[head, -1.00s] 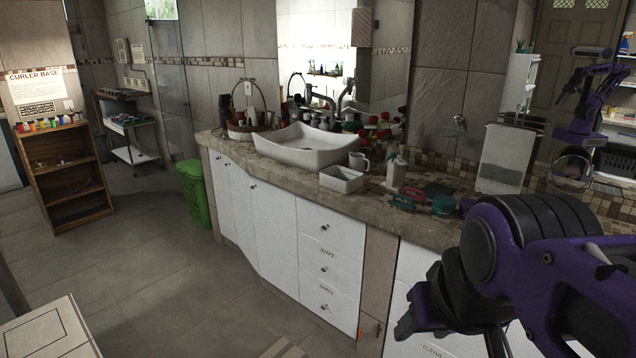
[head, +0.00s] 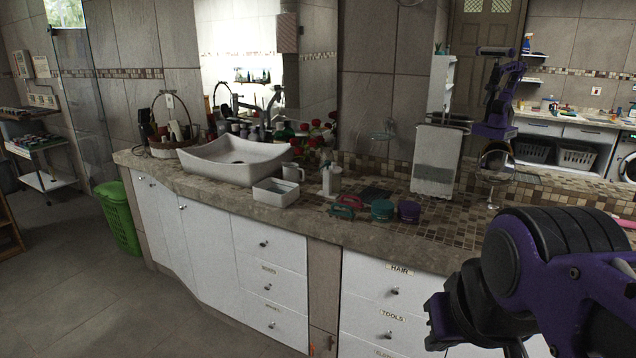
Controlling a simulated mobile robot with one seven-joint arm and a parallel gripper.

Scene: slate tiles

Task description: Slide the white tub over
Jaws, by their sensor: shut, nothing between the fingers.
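The white tub (head: 277,193) is a small, open rectangular container. It sits upright on the stone-patterned counter (head: 235,203), in front of the wash basin's right end and just left of and in front of a white mug (head: 293,172). My purple and black arm fills the lower right of the head view, well to the right of the tub and apart from it. I cannot make out the gripper's fingers; the end of the arm is not clearly shown. Nothing of mine touches the tub.
A white basin (head: 231,160) stands behind the tub. A soap bottle (head: 331,180), a teal round container (head: 382,209) and a purple one (head: 409,211) stand to its right. A green bin (head: 119,218) is on the floor at left. The counter's front edge before the tub is clear.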

